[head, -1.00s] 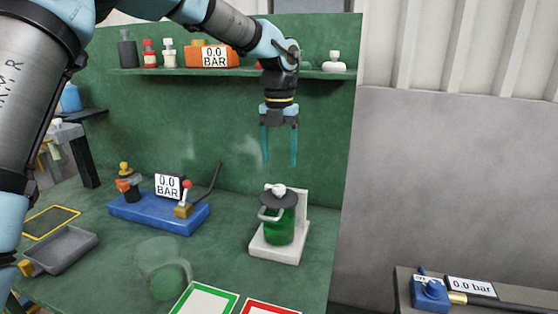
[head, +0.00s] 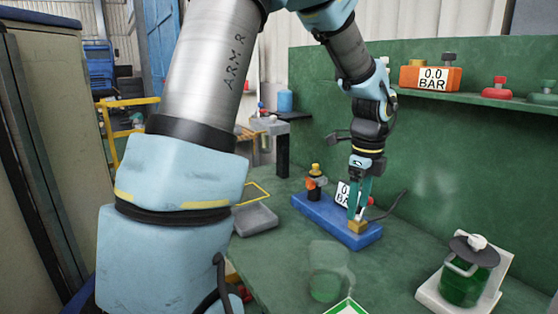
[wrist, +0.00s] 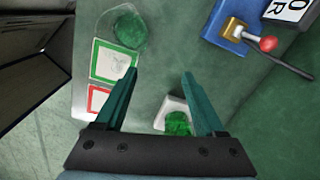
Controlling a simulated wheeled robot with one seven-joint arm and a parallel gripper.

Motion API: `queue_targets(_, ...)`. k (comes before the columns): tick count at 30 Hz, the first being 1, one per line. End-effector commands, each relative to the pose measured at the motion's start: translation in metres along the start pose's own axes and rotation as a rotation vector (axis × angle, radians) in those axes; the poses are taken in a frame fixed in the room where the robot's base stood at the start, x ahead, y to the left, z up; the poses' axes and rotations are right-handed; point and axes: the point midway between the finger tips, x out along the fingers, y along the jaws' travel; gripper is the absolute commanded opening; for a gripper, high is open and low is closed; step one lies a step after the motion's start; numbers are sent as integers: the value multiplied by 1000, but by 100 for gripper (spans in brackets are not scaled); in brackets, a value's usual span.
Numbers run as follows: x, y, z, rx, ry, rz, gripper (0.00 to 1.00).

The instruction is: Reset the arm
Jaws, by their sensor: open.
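My gripper (head: 360,200) hangs pointing down from my arm, its two teal fingers in front of the blue valve base (head: 345,231) in the head view. The fingers (wrist: 158,92) are spread apart in the wrist view with nothing between them. The bench surface shows below them. In the wrist view the blue base with its brass block and red knob (wrist: 268,43) lies at the upper right, apart from the fingers.
A green canister (head: 464,280) on a white stand is at the right. A clear glass vessel (head: 327,275) stands in front. A shelf (head: 480,98) with an orange gauge box (head: 430,78) runs along the green back wall.

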Motion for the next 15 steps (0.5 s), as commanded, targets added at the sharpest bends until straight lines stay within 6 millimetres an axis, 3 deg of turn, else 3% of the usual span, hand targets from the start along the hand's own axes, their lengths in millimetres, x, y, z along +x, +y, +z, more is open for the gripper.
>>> queue_targets(1, 5, 19, 24, -196, -4, -4, 72)
queue_targets(6, 19, 82, 86, -884, 3, -29, 72)
queue_targets(10, 28, 134, 120, -1403, 20, -54, 72)
queue_targets(15, 38, 188, 142, -1923, 53, -82, 72)
